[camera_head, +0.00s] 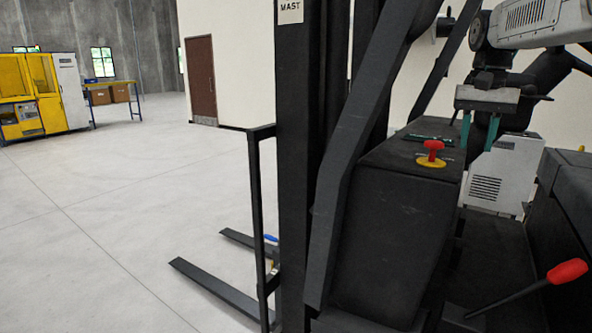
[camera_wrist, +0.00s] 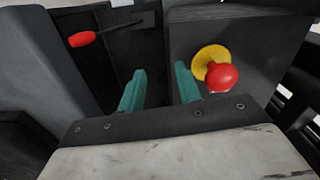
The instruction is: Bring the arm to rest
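My gripper (camera_head: 478,146) hangs fingers down at the right of the head view, beside the black console with the red knob. Its two teal fingers stand apart, and the wrist view shows the gap between them (camera_wrist: 160,72) empty. My arm is folded above it at the upper right, partly cut off by the picture edge. No copper tube can be made out in either view.
A red mushroom button (camera_head: 433,150) on a yellow base (camera_wrist: 209,62) sits close to my gripper. A red-tipped lever (camera_head: 566,272) is at lower right. A dark mast (camera_head: 297,170) and forks (camera_head: 222,290) stand left. Beyond is open floor, with a yellow machine (camera_head: 40,85) far left.

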